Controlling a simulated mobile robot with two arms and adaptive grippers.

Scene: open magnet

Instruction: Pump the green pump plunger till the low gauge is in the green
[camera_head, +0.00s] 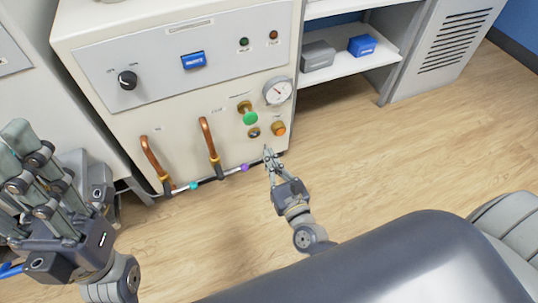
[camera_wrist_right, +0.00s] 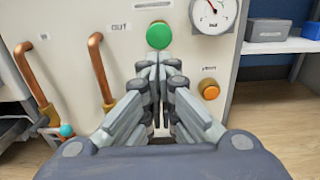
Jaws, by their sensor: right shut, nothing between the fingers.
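The green pump plunger (camera_head: 250,118) is a round green knob on a brass stem, on the front of the cream cabinet. In the right wrist view its green face (camera_wrist_right: 159,35) is just beyond my fingertips. The low gauge (camera_head: 278,91) is a white dial up and right of the plunger. It also shows cut off in the wrist view (camera_wrist_right: 213,14), its red needle pointing up-left; I cannot make out a green zone. My right gripper (camera_head: 267,151) is shut and empty, below the plunger in the head view. My left gripper (camera_head: 28,165) is at the left, its finger opening unclear.
Two copper pipes (camera_head: 209,140) (camera_head: 151,158) stick out to the left. A shelf (camera_head: 345,68) with grey and blue boxes stands right. The wooden floor is clear at right.

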